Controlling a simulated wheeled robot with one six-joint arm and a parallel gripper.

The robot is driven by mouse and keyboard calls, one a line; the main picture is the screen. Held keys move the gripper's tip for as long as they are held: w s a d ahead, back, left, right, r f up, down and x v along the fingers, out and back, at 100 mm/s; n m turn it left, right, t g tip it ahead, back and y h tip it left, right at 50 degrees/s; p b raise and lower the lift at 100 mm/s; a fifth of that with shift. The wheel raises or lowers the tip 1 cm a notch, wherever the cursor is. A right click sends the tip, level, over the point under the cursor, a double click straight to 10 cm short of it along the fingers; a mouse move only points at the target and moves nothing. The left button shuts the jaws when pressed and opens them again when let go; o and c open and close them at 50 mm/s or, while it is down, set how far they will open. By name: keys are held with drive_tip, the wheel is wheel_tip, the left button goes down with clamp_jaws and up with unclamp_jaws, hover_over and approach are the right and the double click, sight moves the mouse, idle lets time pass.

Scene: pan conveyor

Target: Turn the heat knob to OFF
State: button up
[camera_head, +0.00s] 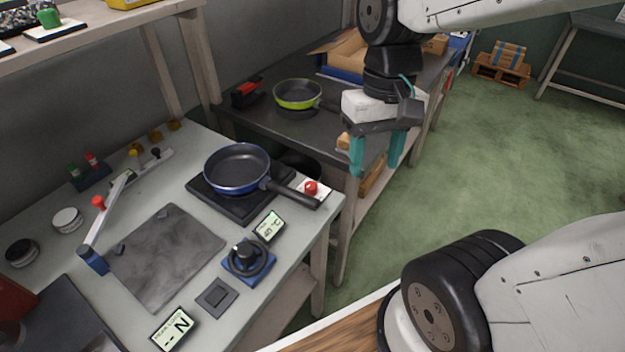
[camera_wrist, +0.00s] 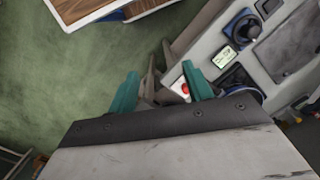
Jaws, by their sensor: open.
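A black round knob (camera_head: 246,256) on a blue base sits near the front right edge of the light worktable, beside a small display (camera_head: 268,226) that appears to read 40 °C. It looks like the heat knob; its pointer setting is too small to read. In the wrist view the knob (camera_wrist: 246,25) is at the upper right. My gripper (camera_head: 376,164) is open and empty, with teal fingers pointing down. It hangs in the air right of the worktable, apart from the knob. In the wrist view my gripper (camera_wrist: 160,89) has the red button (camera_wrist: 184,88) showing between its fingers.
A blue pan (camera_head: 237,168) sits on a black hotplate (camera_head: 222,199), its handle reaching toward the red button (camera_head: 311,187). A grey slab (camera_head: 165,255) and another display (camera_head: 172,330) lie left of and below the knob. A green pan (camera_head: 297,94) stands on the dark table behind.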

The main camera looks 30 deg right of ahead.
drive_tip(key=w+f+m+g+y, duration=0.1)
drive_tip(key=w+f+m+y, duration=0.2)
drive_tip(key=w+f+m, duration=0.75)
drive_tip(key=m+t, duration=0.1)
drive_tip(key=m, duration=0.2)
approach(311, 184)
drive_tip(key=f, duration=0.2)
drive_tip(key=shift+y, duration=0.3)
drive_tip(key=x, duration=0.7)
drive_tip(key=shift+s, duration=0.1)
drive_tip(key=c, duration=1)
